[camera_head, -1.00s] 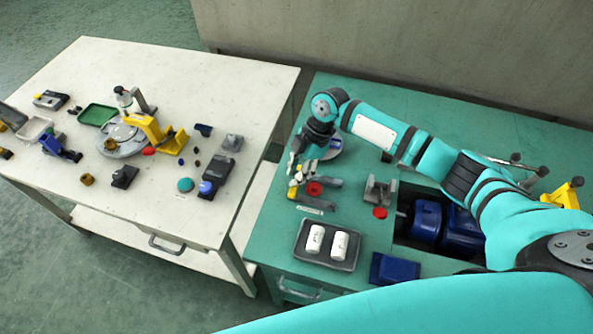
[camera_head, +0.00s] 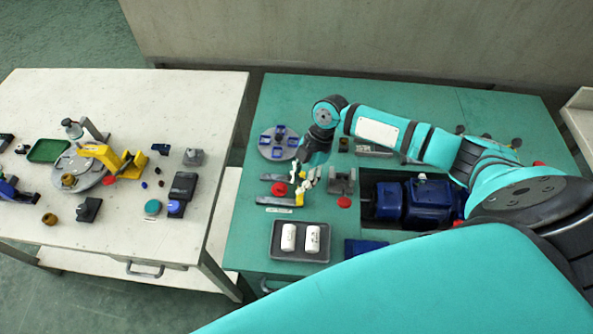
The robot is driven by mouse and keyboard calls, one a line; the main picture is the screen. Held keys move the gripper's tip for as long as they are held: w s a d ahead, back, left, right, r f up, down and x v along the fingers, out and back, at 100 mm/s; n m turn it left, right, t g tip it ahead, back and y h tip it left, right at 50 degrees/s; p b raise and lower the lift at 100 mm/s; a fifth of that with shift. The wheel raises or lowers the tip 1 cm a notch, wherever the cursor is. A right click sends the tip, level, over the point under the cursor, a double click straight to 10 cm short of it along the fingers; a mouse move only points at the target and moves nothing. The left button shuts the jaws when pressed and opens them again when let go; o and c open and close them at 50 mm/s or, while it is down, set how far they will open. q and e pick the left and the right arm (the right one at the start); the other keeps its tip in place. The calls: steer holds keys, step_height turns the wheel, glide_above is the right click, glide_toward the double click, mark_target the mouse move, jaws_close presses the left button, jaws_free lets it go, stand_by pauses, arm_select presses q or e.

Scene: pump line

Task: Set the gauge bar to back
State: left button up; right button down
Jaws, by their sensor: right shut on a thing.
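My right gripper (camera_head: 308,182) reaches down over the green bench, at the right end of a small fixture with two grey rails (camera_head: 272,201). It is shut on a small yellow part, apparently of the gauge bar (camera_head: 300,198); the fingers hide most of the bar. A red round piece (camera_head: 280,188) sits between the rails, left of the fingers. A small white label (camera_head: 279,210) lies in front of the fixture; I cannot read it. My left gripper is not in view.
A dark tray (camera_head: 269,246) with two white cylinders stands in front. A grey bracket (camera_head: 342,181) and a blue pump (camera_head: 427,200) in a recess are to the right. A grey disc with blue pads (camera_head: 279,143) lies behind. The white table (camera_head: 110,225) holds several parts.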

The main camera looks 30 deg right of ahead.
steer(key=c, duration=1.1)
jaws_free()
steer(key=shift+s+d, duration=0.2)
steer(key=shift+d, duration=0.05)
steer(key=shift+c, duration=0.2)
steer(key=shift+w+r, duration=0.1)
steer(key=shift+r, duration=0.3)
steer(key=v, duration=1.1)
steer(key=shift+r, duration=0.15)
steer(key=shift+d, duration=0.1)
